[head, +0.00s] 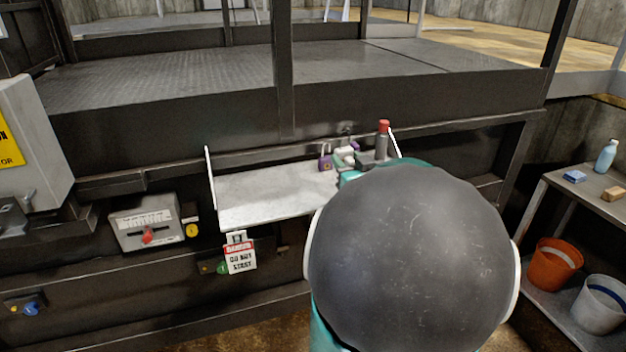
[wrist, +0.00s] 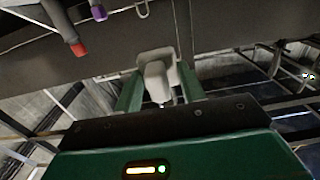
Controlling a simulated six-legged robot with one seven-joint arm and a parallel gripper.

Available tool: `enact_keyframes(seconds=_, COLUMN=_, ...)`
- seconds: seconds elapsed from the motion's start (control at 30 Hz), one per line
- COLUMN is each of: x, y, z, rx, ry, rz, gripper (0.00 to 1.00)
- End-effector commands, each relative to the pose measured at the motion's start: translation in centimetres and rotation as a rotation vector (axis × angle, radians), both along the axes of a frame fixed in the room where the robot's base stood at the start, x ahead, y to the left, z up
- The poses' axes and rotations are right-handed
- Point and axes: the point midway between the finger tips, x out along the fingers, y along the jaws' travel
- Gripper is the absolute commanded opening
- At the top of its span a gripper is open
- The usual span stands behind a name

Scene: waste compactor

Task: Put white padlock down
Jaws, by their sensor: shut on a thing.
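The white padlock (wrist: 155,72) is between the two green fingers of my gripper (wrist: 160,88) in the wrist view. My gripper is shut on it. In the head view the white padlock (head: 345,152) shows small above the right part of the fold-down metal shelf (head: 270,192), just right of a purple padlock (head: 325,162). My gripper (head: 347,165) is mostly hidden there behind my own arm. I cannot tell whether the white padlock touches the shelf.
The shelf's left and middle are bare. A danger tag (head: 240,255) hangs below its front edge. A side table (head: 590,197) with buckets below stands at right.

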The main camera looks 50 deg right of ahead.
Motion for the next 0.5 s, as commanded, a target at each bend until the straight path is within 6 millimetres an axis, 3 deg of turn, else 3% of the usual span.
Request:
enact_keyframes(seconds=0.23, x=5.3, y=-1.7, z=-2.7, rx=0.004, ry=-0.001, rz=0.0, gripper=0.22)
enact_keyframes(seconds=0.5, x=8.7, y=-2.8, z=-7.1, rx=0.003, ry=-0.002, rz=-0.001, gripper=0.22)
